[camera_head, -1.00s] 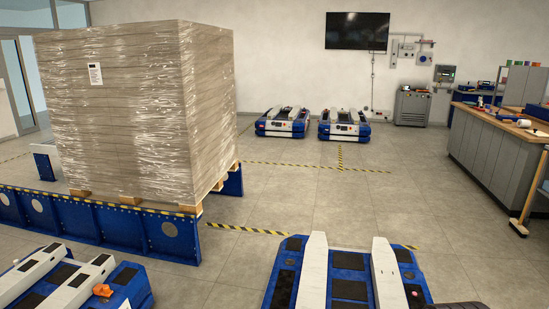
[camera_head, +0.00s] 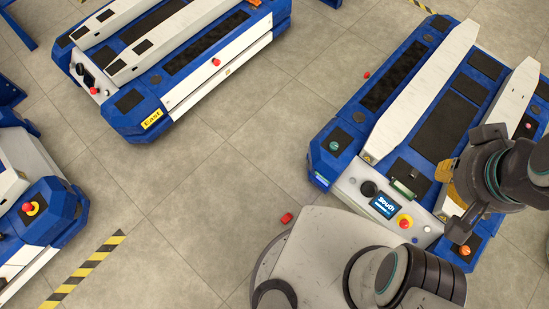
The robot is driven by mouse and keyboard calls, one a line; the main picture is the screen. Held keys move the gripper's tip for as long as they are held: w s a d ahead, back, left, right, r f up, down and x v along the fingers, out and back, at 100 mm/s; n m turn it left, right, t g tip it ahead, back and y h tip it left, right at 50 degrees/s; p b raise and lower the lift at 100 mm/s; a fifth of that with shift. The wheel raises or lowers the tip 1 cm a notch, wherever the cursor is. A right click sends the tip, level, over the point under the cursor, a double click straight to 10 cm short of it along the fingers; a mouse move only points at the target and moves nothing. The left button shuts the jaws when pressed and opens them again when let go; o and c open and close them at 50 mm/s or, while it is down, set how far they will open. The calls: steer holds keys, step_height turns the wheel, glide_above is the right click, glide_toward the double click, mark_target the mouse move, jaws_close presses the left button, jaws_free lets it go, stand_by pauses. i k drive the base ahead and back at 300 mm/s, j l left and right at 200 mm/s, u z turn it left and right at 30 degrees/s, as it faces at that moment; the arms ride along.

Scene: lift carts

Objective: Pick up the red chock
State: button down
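A small red block, which looks like the red chock (camera_head: 286,218), lies on the tiled floor just beside the edge of my base, near the middle of the picture. Nothing touches it from above. My gripper (camera_head: 462,222) is at the right, over the front end of the South cart, well apart from the red block. The gripper is dark, small and partly hidden by my arm, so I cannot tell whether its fingers are open or shut.
The South cart (camera_head: 350,193), blue with white rails, stands at the right. The East cart (camera_head: 128,127) stands at the upper left. Another blue and white cart (camera_head: 62,200) is at the left edge. Open floor (camera_head: 200,215) lies between them, with yellow-black tape (camera_head: 85,268).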

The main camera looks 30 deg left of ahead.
mark_target(286, 218)
steer(key=k+j+u, duration=0.25)
steer(key=k, duration=0.3)
steer(key=k+j+u, duration=0.2)
steer(key=k+j, duration=0.35)
